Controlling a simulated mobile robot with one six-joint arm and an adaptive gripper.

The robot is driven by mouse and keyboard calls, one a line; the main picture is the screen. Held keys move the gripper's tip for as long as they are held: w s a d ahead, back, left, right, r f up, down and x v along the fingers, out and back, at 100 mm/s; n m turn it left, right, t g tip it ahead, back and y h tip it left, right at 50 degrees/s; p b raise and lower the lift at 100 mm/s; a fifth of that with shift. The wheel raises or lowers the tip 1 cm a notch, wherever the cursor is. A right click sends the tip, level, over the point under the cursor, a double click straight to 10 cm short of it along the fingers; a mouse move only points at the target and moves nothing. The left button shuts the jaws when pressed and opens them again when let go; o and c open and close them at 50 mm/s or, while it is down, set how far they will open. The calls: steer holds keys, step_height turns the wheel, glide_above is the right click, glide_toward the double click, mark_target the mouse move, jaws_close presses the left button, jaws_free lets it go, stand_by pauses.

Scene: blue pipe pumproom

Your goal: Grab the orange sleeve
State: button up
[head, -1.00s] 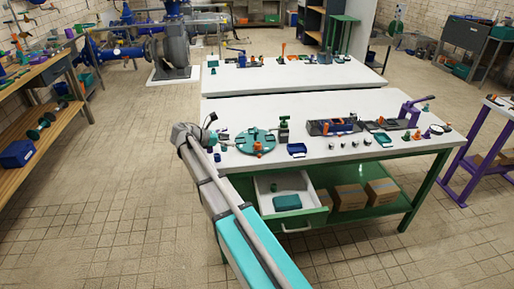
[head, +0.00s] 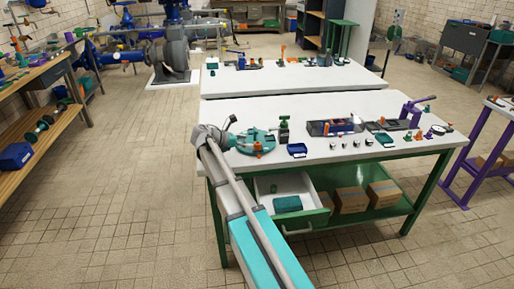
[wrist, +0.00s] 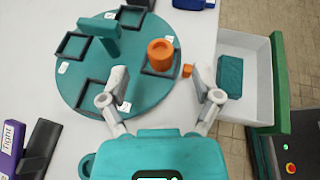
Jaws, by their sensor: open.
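The orange sleeve (wrist: 160,53) stands upright in a dark square holder on the right side of the round teal turntable (wrist: 70,80) in the wrist view. It shows small in the head view (head: 257,147) at the turntable's front edge, though I cannot be sure that spot is the sleeve. My gripper (wrist: 164,82) is open and empty, with its two grey fingers apart. In the picture the sleeve lies just beyond the fingertips, between their lines. In the head view my arm hides the table's left corner and part of the turntable.
A small orange piece (wrist: 187,71) lies beside the turntable. An open white drawer (wrist: 262,80) holds a teal block (wrist: 230,76). A teal post (wrist: 100,38) rises from the turntable. Purple and dark bins (wrist: 38,148) sit at lower left. A blue tray (head: 297,149) lies right of the turntable.

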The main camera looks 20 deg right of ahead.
mark_target(257, 143)
steer(key=shift+f+b+x, duration=0.15)
steer(key=shift+b+x, duration=0.4)
steer(key=shift+x, duration=0.45)
steer(key=shift+f+b+x, duration=0.15)
steer(key=shift+b+x, duration=0.4)
steer(key=shift+x, duration=0.45)
steer(key=shift+d+f, duration=0.15)
steer(key=shift+d, duration=0.3)
jaws_close()
